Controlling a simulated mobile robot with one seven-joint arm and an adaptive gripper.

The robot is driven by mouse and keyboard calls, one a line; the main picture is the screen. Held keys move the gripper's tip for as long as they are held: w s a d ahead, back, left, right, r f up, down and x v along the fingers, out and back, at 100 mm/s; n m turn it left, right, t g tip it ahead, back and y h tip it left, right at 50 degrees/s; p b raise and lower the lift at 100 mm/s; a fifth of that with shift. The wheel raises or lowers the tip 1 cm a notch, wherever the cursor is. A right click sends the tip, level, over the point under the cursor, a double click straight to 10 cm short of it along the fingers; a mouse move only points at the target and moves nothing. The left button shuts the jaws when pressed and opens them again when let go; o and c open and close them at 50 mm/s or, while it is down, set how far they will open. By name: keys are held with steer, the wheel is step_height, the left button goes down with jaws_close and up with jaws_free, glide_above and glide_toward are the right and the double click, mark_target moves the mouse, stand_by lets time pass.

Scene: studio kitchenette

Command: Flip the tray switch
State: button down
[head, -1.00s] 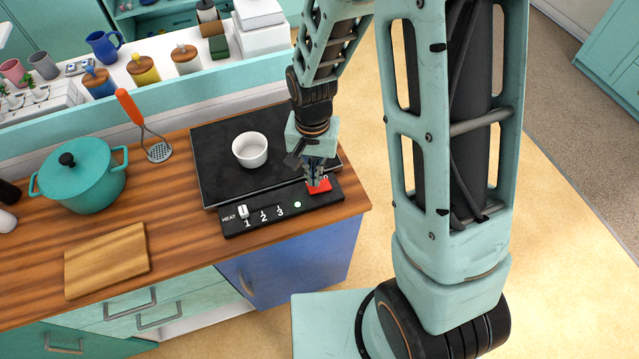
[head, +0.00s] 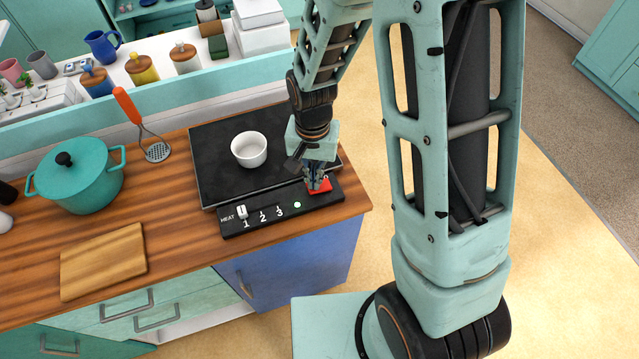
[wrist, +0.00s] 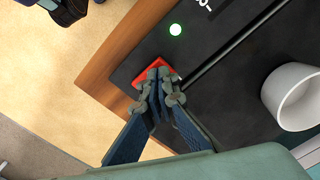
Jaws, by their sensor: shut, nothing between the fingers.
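The tray is a black warming plate (head: 216,164) with a control strip (head: 262,221) along its front edge. A red switch (head: 321,186) sits at the strip's right end; it also shows in the wrist view (wrist: 147,70). A lit green light (head: 297,205) is to its left. My gripper (head: 314,184) is shut and empty, with its fingertips at the red switch. In the wrist view my fingertips (wrist: 158,82) overlap the switch's lower edge; I cannot tell whether they touch it. Part of the switch is hidden behind the fingers.
A white bowl (head: 249,150) stands on the plate. A white slider (head: 242,212) sits at the strip's left end, beside the mark 1. A teal pot (head: 80,185), a cutting board (head: 103,262) and a slotted turner (head: 154,150) are on the counter to the left.

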steer(key=shift+f+b, duration=0.3)
steer(key=shift+f, duration=0.1)
steer(key=shift+r+p, duration=2.6)
steer(key=shift+r, duration=1)
steer(key=shift+f, duration=0.1)
